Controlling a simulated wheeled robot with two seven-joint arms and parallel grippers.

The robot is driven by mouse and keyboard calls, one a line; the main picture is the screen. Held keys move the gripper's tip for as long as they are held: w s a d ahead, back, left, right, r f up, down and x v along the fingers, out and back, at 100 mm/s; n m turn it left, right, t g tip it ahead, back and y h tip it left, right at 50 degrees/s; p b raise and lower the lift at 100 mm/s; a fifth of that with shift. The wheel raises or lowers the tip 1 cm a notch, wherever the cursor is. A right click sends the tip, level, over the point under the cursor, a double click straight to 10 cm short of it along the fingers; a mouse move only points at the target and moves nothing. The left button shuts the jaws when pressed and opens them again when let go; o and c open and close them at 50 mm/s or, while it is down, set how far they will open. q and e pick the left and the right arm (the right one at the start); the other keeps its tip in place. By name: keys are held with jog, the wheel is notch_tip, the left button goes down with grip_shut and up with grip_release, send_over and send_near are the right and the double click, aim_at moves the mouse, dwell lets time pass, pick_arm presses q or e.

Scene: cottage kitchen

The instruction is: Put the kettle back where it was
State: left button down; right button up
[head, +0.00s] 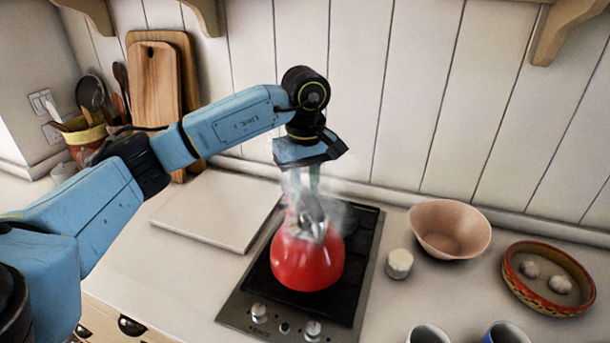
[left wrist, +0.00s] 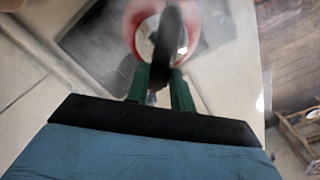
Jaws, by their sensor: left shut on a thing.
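The red kettle (head: 307,262) is at the black two-zone hob (head: 341,283), over its front part; I cannot tell whether it rests on the hob or hangs just above it. Steam blurs its top and handle. My left gripper (head: 313,190) is above the kettle, pointing down, shut on its handle. In the left wrist view the dark handle (left wrist: 168,45) passes between the green fingers (left wrist: 160,92), with the red body (left wrist: 140,15) beyond. My right gripper is not in view.
A pale board (head: 215,211) lies left of the hob. A small white jar (head: 399,263), a pinkish bowl (head: 450,228) and a patterned dish (head: 549,278) stand to the right. Two mugs (head: 428,334) (head: 507,333) are at the front edge. Cutting boards (head: 155,85) and a utensil pot (head: 85,138) stand back left.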

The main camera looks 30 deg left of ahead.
aim_at(305, 189)
pick_arm(q)
notch_tip(305, 189, down, 3)
jog(key=shift+r, duration=0.1)
jog(key=shift+f, duration=0.35)
jog(key=c, duration=1.6)
grip_release()
jog(key=shift+f, duration=0.2)
jog(key=o, duration=0.4)
